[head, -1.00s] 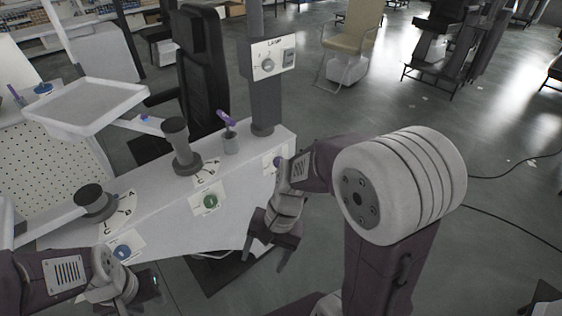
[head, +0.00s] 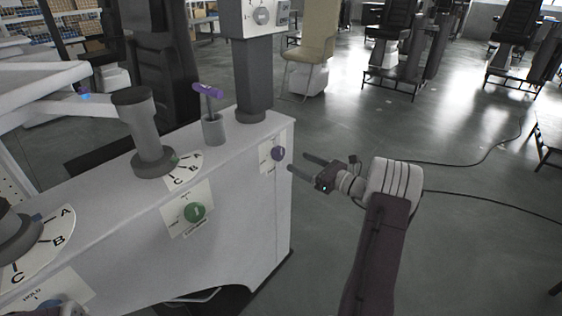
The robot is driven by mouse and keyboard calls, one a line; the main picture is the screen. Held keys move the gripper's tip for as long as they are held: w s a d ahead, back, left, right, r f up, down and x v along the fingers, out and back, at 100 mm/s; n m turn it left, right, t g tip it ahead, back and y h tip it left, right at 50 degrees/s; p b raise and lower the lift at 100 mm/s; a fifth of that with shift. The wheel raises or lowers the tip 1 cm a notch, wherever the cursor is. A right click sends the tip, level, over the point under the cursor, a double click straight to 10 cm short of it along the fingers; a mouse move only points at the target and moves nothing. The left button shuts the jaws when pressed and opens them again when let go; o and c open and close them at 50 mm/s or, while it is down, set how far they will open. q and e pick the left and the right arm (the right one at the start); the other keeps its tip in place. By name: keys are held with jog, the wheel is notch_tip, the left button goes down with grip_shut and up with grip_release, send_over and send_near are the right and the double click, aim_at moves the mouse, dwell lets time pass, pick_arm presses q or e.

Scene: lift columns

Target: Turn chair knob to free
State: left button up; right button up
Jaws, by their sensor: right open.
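A round purple knob (head: 278,153) sits on a white label plate at the right end of the bench's front face. A green knob (head: 194,212) sits on another label plate to its left, with a light mark on its face. The small print is too blurred to tell which is the chair knob. My right gripper (head: 299,163) is open and empty, its fingers pointing left toward the purple knob, apparently a short gap away. A part-cut label reading HOLD (head: 45,290) is at the lower left.
The pale bench (head: 235,205) carries a grey post with an A-B-C dial (head: 183,172), a purple-handled lever (head: 208,92) and a dark column (head: 254,80) with a control panel. Open floor lies to the right, with cables (head: 480,200) and chairs farther back.

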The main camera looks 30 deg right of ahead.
aim_at(280, 156)
jog(key=b+x, duration=0.2)
jog(key=x, duration=0.5)
jog(key=shift+w+a+f, duration=0.1)
jog(key=shift+w+a, duration=0.1)
jog(key=shift+w, duration=0.1)
jog(key=shift+w+a, duration=0.15)
jog(key=shift+w, duration=0.25)
jog(key=c, duration=1.3)
jog(key=shift+n+b, duration=0.7)
jog(key=shift+b, duration=0.25)
jog(key=shift+c, duration=0.2)
jog(key=n+b, duration=0.4)
jog(key=b, duration=0.1)
jog(key=n+b, duration=0.5)
jog(key=b, duration=0.1)
jog(key=n+b, duration=0.5)
jog(key=b, duration=0.1)
jog(key=shift+s+a+f, duration=0.15)
jog(key=shift+a+f, duration=0.1)
jog(key=shift+f, duration=0.15)
jog(key=shift+r+n+b, duration=0.15)
jog(key=shift+n+b, duration=1.25)
